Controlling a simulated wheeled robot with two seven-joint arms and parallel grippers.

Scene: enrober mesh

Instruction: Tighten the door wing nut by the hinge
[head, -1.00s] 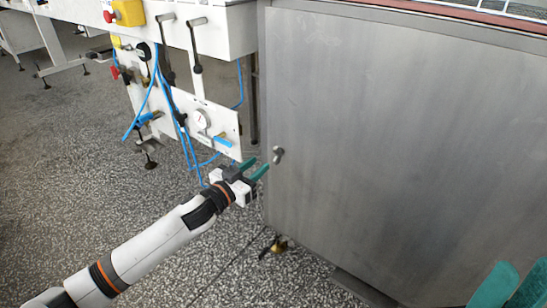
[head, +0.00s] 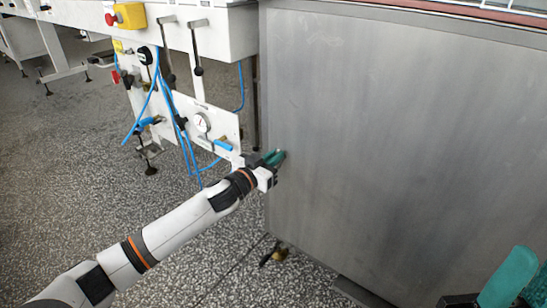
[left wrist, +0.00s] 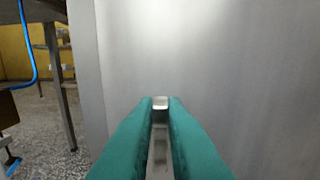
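The door (head: 400,150) is a large flat grey metal panel. The wing nut (left wrist: 160,103) is a small pale metal piece near the door's left edge. It shows between my left fingertips in the left wrist view and is hidden behind them in the head view. My left gripper (head: 277,156) reaches in from the left with its green fingers close together at the door face. The fingers are shut on the wing nut, one on each side of it. My right gripper (head: 515,285) is partly cut off at the lower right corner, away from the door nut; its opening is unclear.
Left of the door stands a white machine panel (head: 215,130) with a gauge, blue hoses (head: 187,150) and levers. A red button on a yellow box (head: 130,15) sits above. A brass fitting (head: 275,253) is low by the door's bottom corner.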

